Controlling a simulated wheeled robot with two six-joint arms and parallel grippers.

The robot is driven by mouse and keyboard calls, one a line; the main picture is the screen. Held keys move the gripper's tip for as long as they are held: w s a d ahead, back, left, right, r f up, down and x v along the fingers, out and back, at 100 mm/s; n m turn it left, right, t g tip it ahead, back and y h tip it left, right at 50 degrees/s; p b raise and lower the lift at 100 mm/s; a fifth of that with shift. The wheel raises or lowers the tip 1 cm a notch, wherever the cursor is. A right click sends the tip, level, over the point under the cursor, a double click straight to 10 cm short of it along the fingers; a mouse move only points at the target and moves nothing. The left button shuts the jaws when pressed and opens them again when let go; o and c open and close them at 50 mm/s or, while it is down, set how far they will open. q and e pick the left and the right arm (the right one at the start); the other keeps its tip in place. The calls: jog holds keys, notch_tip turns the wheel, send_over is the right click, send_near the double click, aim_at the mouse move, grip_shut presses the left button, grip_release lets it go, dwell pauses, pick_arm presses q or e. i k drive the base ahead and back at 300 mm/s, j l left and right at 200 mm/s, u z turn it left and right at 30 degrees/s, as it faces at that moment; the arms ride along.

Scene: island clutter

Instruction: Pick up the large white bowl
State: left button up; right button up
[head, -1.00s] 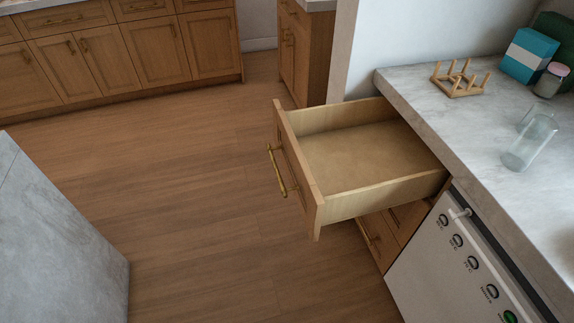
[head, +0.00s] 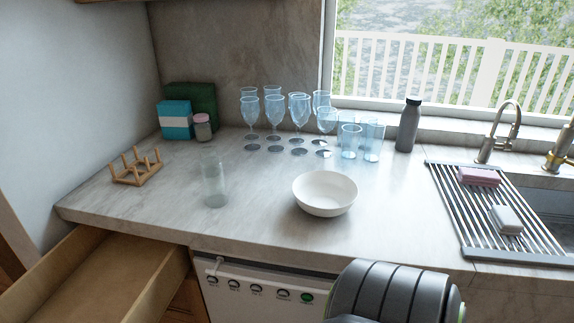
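The large white bowl (head: 325,197) stands upright and looks empty on the marble counter, right of the middle of the head view. A clear glass (head: 214,182) stands to its left, with a gap between them. A dark grey rounded part with green edging shows at the bottom, below the bowl; it looks like part of my own arm. Neither of my grippers' fingers is in view, and nothing touches the bowl.
Several wine glasses (head: 298,117) and blue tumblers (head: 350,141) stand behind the bowl. A drying rack (head: 487,231) with two sponges lies at the right by the sink. A wooden rack (head: 137,168) is at the left. An open drawer (head: 160,291) juts out at lower left.

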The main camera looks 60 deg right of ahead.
aim_at(323, 193)
jog(key=z, duration=2.2)
